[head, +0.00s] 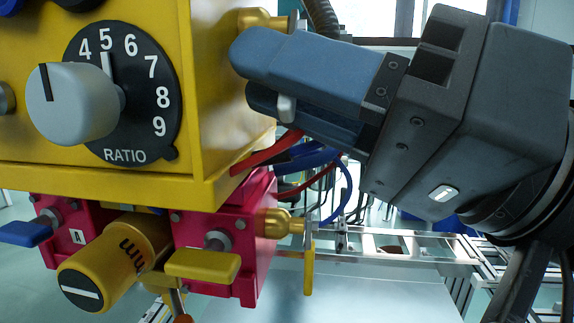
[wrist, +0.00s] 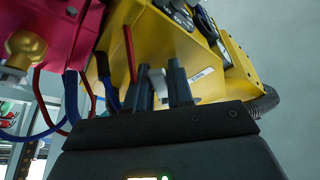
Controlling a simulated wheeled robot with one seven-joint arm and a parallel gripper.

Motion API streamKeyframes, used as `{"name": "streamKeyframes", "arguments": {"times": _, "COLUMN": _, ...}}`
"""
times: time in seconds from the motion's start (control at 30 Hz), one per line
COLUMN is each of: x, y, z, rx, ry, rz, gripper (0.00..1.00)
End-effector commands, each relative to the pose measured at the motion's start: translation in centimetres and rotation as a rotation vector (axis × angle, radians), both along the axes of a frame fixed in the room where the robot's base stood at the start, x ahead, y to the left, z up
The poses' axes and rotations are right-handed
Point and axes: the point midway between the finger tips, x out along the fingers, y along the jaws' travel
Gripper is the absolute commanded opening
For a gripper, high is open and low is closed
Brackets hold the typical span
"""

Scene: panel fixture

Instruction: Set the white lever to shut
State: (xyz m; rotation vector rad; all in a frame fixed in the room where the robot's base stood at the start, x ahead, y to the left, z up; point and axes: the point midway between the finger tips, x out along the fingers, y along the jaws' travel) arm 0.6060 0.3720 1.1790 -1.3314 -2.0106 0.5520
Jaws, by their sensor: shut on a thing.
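The white lever (head: 286,108) is on the right side of the yellow box (head: 215,90). In the head view only a short white end shows below my fingers; the rest is hidden behind them. My gripper (head: 247,78) reaches in from the right, its blue-grey fingers tilted, and is shut on the lever. In the wrist view the lever (wrist: 157,84) shows as a pale piece between the two dark fingers of the gripper (wrist: 160,80). Its pivot and any position marks cannot be made out.
A grey RATIO knob (head: 75,103) is on the yellow box's front. Below are magenta blocks (head: 258,225) with a blue lever (head: 25,233), a yellow lever (head: 203,265) and a hanging yellow lever (head: 309,273). Red and blue hoses (head: 347,195) run beneath my gripper.

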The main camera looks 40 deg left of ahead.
Motion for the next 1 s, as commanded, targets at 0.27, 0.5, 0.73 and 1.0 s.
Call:
{"name": "streamKeyframes", "arguments": {"times": 0.27, "x": 0.9, "y": 0.6, "z": -1.8, "rx": 0.136, "ry": -0.224, "rz": 0.002, "gripper": 0.0}}
{"name": "streamKeyframes", "arguments": {"times": 0.5, "x": 1.6, "y": 1.0, "z": -1.8, "rx": 0.244, "ry": -0.401, "rz": 0.001, "gripper": 0.0}}
{"name": "streamKeyframes", "arguments": {"times": 0.73, "x": 2.1, "y": 1.4, "z": -1.6, "rx": 0.321, "ry": -0.525, "rz": 0.001, "gripper": 0.0}}
{"name": "streamKeyframes", "arguments": {"times": 1.0, "x": 2.5, "y": 1.6, "z": -1.4, "rx": 0.369, "ry": -0.605, "rz": 0.001, "gripper": 0.0}}
